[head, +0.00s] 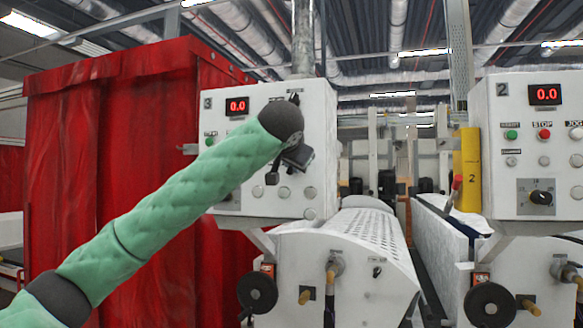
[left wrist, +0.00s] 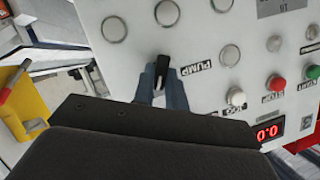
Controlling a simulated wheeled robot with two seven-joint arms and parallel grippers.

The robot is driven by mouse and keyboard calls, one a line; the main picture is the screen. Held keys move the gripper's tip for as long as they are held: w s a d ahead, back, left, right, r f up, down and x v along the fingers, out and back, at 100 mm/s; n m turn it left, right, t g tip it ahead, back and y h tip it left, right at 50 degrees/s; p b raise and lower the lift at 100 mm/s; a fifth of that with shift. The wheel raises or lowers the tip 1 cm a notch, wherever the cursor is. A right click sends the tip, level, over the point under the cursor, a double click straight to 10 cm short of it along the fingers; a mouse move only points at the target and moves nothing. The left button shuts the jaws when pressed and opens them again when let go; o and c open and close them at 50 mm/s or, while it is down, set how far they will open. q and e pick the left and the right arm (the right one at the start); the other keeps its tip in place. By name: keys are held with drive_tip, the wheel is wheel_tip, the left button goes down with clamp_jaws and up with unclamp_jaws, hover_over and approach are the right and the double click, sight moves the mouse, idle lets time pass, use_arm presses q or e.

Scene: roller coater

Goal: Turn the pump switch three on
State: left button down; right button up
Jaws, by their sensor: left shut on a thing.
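The pump switch (left wrist: 162,64) is a black knob beside the PUMP label (left wrist: 200,75) on the white control panel in the left wrist view. My left gripper (left wrist: 161,82) is shut on this knob, with a blue-grey finger on each side of it. The knob's handle points roughly up and down in that view. In the head view my left gripper (head: 292,160) is at the front of the panel marked 3 (head: 227,175). My arm and gripper hide the switch and much of the panel there. My right gripper is not in view.
Several round buttons and lamps sit close around the switch, including a red stop button (left wrist: 276,84). The display (head: 237,106) on panel 3 reads 0.0. A second panel (head: 507,150) marked 2 stands at the right. A red curtain (head: 110,150) hangs at the left.

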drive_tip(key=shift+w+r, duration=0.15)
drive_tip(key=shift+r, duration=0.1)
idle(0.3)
use_arm(q)
drive_tip(key=c, duration=1.4)
unclamp_jaws()
drive_tip(key=shift+c, duration=0.2)
drive_tip(key=shift+s, duration=0.1)
drive_tip(key=d+b+v, duration=0.1)
drive_tip(key=b+v, duration=0.2)
drive_tip(key=v, duration=0.4)
drive_tip(key=shift+s+a+b, duration=0.3)
drive_tip(key=shift+a, duration=0.2)
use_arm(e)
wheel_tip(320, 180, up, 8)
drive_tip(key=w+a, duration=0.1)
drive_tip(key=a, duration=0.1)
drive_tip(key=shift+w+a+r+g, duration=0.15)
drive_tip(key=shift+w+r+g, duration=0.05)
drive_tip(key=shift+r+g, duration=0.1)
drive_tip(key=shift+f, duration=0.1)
